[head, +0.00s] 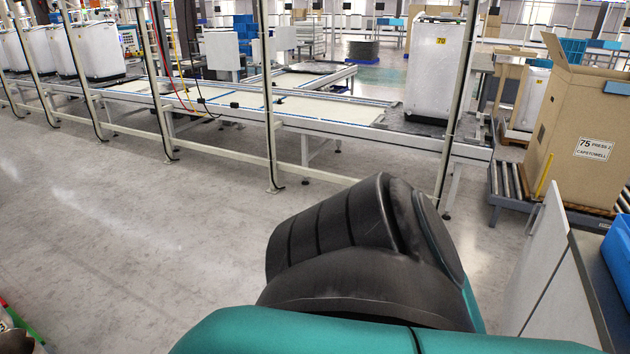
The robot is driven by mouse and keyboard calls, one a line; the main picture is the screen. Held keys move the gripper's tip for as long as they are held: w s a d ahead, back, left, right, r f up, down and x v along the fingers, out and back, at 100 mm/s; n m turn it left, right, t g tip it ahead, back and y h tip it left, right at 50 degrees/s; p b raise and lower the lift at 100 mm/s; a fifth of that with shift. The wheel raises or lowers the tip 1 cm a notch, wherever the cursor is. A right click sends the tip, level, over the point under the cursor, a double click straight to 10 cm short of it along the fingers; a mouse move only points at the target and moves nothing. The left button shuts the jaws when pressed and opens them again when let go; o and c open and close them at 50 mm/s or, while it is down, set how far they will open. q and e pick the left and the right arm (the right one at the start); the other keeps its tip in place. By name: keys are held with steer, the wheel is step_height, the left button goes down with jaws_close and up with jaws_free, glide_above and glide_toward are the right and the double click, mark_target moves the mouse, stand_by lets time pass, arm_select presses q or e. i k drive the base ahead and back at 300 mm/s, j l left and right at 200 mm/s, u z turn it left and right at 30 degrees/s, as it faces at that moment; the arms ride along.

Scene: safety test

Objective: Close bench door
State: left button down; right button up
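A grey-topped bench (598,275) stands at the lower right edge of the head view, cut off by the frame. A pale upright panel (541,250) stands at its left side and looks like the bench door, swung out from the bench front. Its lower part is hidden behind my arm, and its exact opening angle is hard to tell. My black and teal arm fills the lower middle of the view, left of the panel, with a gap between them at the top. Neither of my grippers shows in this view.
A blue bin (618,245) sits on the bench top. A large cardboard box (585,130) stands on a roller conveyor (507,185) behind the bench. A long conveyor line (330,110) with a white appliance (435,72) crosses the back.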

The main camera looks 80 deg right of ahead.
mark_target(546, 245)
steer(key=l+u, duration=0.1)
steer(key=u, duration=7.85)
steer(key=i+j, duration=0.3)
steer(key=i, duration=0.15)
steer(key=i+j, duration=0.3)
steer(key=i, duration=0.2)
steer(key=i+j, duration=0.3)
steer(key=i, duration=0.15)
steer(key=i+j, duration=0.3)
steer(key=i, duration=0.2)
